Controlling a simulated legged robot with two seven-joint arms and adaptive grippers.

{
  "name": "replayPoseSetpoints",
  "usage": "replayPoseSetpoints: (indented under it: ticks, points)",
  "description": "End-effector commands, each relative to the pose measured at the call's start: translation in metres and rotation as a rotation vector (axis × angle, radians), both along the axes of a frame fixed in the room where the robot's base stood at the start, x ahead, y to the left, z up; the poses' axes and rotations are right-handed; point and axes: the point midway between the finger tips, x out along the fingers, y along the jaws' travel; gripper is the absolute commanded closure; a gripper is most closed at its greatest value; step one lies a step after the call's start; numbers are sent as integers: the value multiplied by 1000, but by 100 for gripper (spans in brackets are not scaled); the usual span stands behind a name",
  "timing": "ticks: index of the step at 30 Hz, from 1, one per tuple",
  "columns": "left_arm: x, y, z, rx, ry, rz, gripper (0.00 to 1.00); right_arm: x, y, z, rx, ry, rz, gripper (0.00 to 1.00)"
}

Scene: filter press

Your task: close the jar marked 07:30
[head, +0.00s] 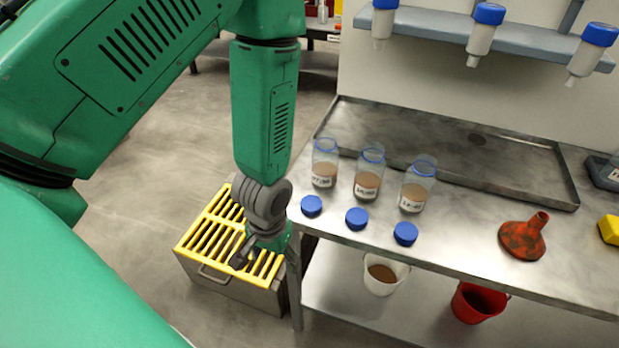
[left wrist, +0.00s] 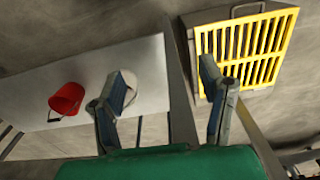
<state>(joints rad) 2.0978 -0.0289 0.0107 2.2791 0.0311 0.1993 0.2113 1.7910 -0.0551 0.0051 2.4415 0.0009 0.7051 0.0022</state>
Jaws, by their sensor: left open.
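Three open clear jars with brown contents and white labels stand in a row on the steel bench: the left jar (head: 324,163), the middle jar (head: 369,172) and the right jar (head: 417,184). A blue lid lies in front of each: the left lid (head: 311,205), the middle lid (head: 357,218) and the right lid (head: 405,233). My left gripper (head: 246,256) is open and empty, pointing down beside the bench's left end, over the yellow grate. Its two fingers are apart in the left wrist view (left wrist: 165,85). My right gripper is out of view.
The yellow grate (head: 216,222) tops a grey box on the floor. A white bucket (head: 382,287) and a red bucket (head: 477,303) stand on the lower shelf. An orange-red funnel (head: 522,240) lies on the bench. A shallow tray (head: 440,140) lies behind the jars.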

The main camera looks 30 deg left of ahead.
Motion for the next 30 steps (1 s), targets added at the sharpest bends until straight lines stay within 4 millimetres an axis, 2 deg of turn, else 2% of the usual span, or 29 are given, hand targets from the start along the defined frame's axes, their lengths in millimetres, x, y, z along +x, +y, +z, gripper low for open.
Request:
replayPoseSetpoints:
  ticks: [1, 5, 8, 12, 15, 18, 21, 30]
  points:
    - [13, 0, 30, -2, -6, 22, 37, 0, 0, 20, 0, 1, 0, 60]
    - [36, 1, 77, -11, 6, 82, 37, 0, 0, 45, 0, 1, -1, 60]
    - [64, 0, 104, -13, 0, 132, 37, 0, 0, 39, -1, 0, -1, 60]
    - [93, -2, 151, -15, 4, 203, 37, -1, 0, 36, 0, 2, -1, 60]
    - [108, -4, 183, -16, 4, 244, 37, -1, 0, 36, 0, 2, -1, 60]
    - [114, -7, 206, -14, 10, 272, 37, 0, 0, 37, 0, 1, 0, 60]
    - [117, -9, 217, -13, 13, 286, 37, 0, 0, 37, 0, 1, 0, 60]
    - [117, -9, 217, -12, 16, 287, 37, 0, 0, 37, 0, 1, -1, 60]
